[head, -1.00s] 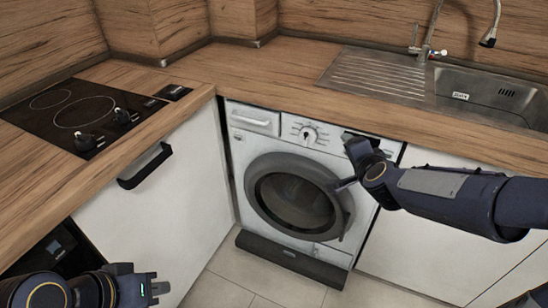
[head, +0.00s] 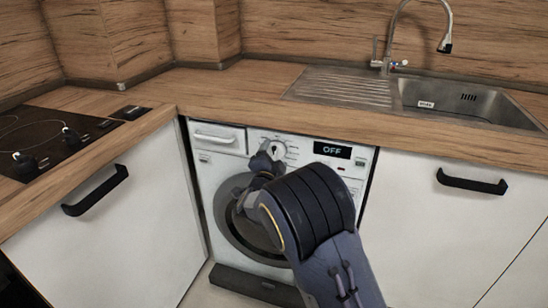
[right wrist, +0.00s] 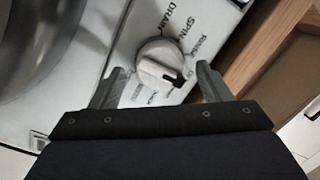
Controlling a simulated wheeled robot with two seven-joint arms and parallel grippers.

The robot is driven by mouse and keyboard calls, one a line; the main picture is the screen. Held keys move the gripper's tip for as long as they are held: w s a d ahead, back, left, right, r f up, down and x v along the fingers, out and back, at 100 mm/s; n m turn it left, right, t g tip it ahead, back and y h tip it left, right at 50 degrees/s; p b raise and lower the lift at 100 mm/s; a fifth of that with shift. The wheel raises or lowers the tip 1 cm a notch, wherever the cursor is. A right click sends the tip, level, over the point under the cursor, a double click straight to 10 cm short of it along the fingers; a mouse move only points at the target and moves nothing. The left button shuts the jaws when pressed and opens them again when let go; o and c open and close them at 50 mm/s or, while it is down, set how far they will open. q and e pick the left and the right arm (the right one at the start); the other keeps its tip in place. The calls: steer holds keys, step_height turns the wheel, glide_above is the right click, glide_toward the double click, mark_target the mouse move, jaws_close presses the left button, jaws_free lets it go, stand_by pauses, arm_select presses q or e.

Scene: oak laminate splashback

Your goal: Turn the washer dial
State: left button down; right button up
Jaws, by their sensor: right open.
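The washer (head: 205,170) stands under the counter with its round door shut. Its white dial (head: 277,149) is partly hidden by my right gripper (head: 262,163) in the head view. In the right wrist view the dial (right wrist: 158,62) has a dark pointer mark at its lower right, with DRAIN, SPIN and RINSE printed around it. My right gripper (right wrist: 160,80) is open there, one finger on each side of the dial. I see gaps between fingers and dial, and cannot tell their depth. The washer display (head: 332,150) reads OFF. My left gripper is out of view.
The wooden counter (head: 215,92) overhangs close above the washer panel. The detergent drawer (head: 218,138) is left of the dial. White cabinets with black handles (head: 95,190) flank the washer. A sink (head: 460,100) and hob (head: 60,135) are set in the counter.

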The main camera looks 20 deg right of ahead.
steer(key=shift+w+d, duration=0.25)
steer(key=shift+w, duration=0.2)
steer(key=shift+c, duration=0.4)
steer(key=c, duration=0.9)
steer(key=shift+r+n+p, duration=0.2)
steer(key=shift+n+p, duration=0.4)
steer(key=shift+p, duration=0.35)
steer(key=n+p, duration=0.3)
steer(key=p, duration=0.1)
steer(key=shift+r+n+g, duration=0.15)
steer(key=shift+n+g, duration=0.15)
steer(key=shift+n, duration=0.1)
steer(key=n+p, duration=0.2)
steer(key=shift+a+p, duration=0.1)
steer(key=shift+p, duration=0.2)
steer(key=shift+f+n+g+p, duration=0.2)
steer(key=shift+n+g+p, duration=0.1)
steer(key=shift+n+p, duration=0.4)
